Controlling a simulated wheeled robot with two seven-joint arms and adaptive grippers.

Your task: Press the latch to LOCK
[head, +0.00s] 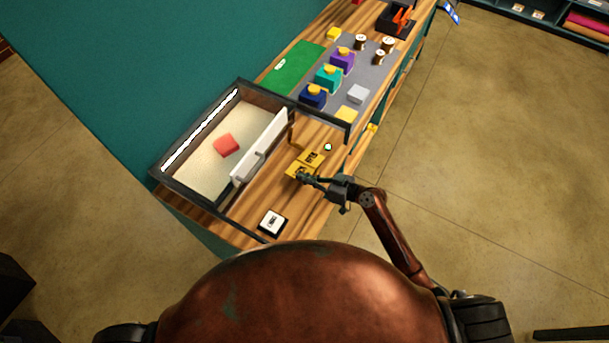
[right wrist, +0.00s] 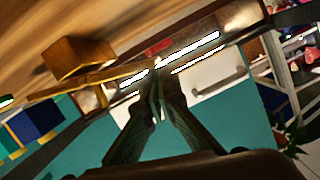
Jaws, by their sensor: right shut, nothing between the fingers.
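The yellow latch (head: 311,158) sits on the wooden bench top, right of the display case. In the right wrist view a brass-yellow block (right wrist: 78,57) with a long bar shows at the upper left. My right gripper (head: 301,176) is shut and empty, with its tips at the near end of the latch. I cannot tell whether they touch it. In the right wrist view the closed fingertips (right wrist: 158,88) are beside the bar's end. The latch lettering is too small to read. My left gripper is out of view.
A dark-framed case (head: 180,190) with a white handled panel (head: 259,147) holds a red block (head: 226,145). A small green-lit indicator (head: 327,147) is near the latch. A white switch box (head: 271,222) lies nearer me. Coloured blocks and spools stand on a grey mat (head: 375,72) farther back.

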